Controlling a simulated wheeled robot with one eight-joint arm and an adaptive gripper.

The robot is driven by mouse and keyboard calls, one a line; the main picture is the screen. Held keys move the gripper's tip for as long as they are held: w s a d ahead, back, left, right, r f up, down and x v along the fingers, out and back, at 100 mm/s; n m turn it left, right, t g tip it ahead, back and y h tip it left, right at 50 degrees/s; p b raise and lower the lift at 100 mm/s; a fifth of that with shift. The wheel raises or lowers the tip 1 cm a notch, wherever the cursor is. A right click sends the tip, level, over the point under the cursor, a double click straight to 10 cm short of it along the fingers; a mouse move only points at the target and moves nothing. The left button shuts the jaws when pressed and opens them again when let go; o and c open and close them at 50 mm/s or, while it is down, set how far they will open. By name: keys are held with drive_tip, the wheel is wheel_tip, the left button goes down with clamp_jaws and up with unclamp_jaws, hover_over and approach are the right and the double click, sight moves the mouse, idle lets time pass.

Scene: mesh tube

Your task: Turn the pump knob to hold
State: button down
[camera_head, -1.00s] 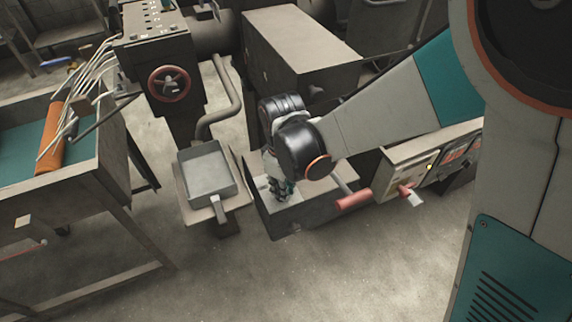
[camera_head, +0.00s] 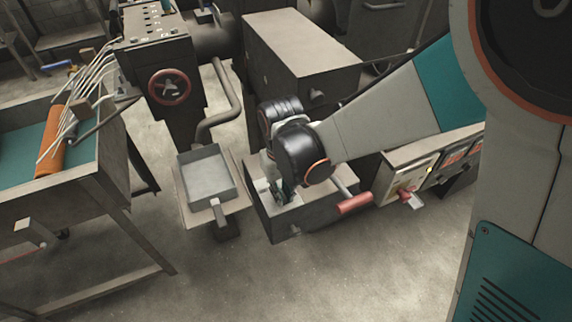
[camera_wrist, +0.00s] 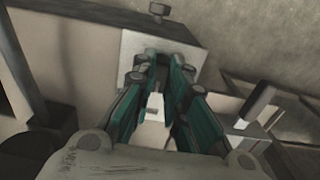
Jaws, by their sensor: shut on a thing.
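The pump is a low grey box (camera_head: 312,216) with a pale plate on top, in the middle of the head view. My gripper (camera_head: 284,194) points down at that plate, mostly under my dark wrist. In the wrist view the teal fingers of my gripper (camera_wrist: 158,116) are shut on a small pale knob (camera_wrist: 153,104) above the plate (camera_wrist: 146,48). The knob is hidden in the head view. Its marks and the setting it points to cannot be read.
A red-handled lever (camera_head: 354,203) sticks out beside the box. A control panel (camera_head: 404,180) with a red handle stands to its right. A grey tray (camera_head: 207,174) on a stand is close at left. The floor in front is clear.

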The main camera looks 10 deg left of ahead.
idle(0.3)
drive_tip(key=c, duration=1.6)
unclamp_jaws()
